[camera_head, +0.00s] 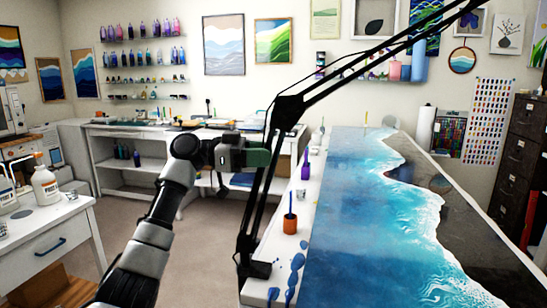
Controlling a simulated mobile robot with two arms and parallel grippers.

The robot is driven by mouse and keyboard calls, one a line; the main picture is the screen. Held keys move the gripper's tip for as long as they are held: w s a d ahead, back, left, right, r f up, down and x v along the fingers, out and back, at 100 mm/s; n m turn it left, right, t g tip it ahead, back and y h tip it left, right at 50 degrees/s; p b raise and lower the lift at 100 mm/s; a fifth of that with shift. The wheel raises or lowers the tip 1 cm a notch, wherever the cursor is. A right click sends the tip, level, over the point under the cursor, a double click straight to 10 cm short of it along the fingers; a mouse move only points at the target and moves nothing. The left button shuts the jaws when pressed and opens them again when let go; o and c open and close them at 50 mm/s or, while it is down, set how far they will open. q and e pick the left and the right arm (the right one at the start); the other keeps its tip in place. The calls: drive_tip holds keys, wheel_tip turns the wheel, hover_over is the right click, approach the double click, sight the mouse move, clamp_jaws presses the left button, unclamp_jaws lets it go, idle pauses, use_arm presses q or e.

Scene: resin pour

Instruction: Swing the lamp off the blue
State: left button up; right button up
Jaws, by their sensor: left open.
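The lamp (286,108) is a black jointed arm. Its base stands on the near left edge of the white table, its lower arm rises to an elbow, and its upper arm slants up to the right over the blue. Its head is out of view or cut off at the top right edge. The blue (360,205) is a glossy resin pour with white wave lines along a dark section. My left gripper (262,151) is open beside the lower lamp arm, below the elbow. I cannot tell whether it touches the arm. My right gripper is not in view.
An orange cup (290,222) with a stick and a purple bottle (306,166) stand on the table's left strip, near blue spills (297,262). A white desk (50,235) with bottles is at left. Shelves line the back wall. Bare floor lies between.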

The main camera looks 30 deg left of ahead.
use_arm(q)
drive_tip(key=b+v, duration=0.1)
drive_tip(key=v, duration=0.7)
idle(0.4)
